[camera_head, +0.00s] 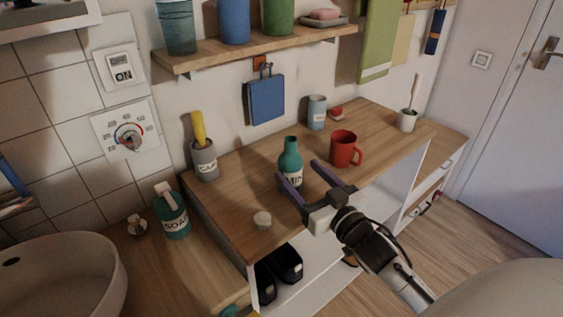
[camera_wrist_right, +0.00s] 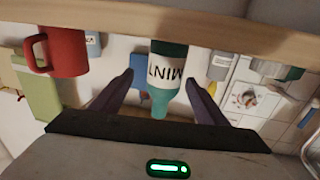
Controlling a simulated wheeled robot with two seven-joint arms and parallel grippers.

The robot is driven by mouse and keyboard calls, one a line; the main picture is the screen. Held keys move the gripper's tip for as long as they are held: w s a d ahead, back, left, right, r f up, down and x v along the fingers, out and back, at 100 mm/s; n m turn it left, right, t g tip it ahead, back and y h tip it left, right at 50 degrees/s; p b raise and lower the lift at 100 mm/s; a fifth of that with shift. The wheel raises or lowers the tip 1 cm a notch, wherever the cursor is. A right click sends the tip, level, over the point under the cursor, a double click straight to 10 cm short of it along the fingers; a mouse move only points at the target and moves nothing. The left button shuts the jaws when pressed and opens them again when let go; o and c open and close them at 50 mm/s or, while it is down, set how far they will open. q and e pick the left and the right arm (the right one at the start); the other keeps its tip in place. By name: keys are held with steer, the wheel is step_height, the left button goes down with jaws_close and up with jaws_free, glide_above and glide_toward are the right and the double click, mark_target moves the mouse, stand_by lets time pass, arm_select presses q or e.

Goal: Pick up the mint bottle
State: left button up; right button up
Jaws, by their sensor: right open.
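The mint bottle (camera_head: 290,160) is teal with a white label and a narrow neck, standing upright on the wooden counter in the head view. It also shows upside down in the right wrist view (camera_wrist_right: 168,85), with its label reading MINT, between the two fingers. My right gripper (camera_head: 306,180) is open, its purple fingers pointing at the bottle. In the head view the near finger overlaps the bottle's lower part. I cannot tell whether either finger touches it. My left gripper is not in view.
A red mug (camera_head: 344,149) stands just right of the bottle. A grey labelled cup (camera_head: 204,160) stands at the left, a grey-blue cup (camera_head: 316,112) behind. A shelf (camera_head: 255,45) hangs above.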

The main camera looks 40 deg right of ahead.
mark_target(299, 172)
steer(key=w, duration=0.3)
steer(key=shift+w+d, duration=0.1)
steer(key=shift+w, duration=0.1)
steer(key=w, duration=0.5)
steer(key=shift+c, duration=0.7)
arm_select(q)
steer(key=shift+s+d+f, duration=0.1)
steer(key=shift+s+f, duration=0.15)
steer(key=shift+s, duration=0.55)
arm_select(e)
steer(key=c, duration=1)
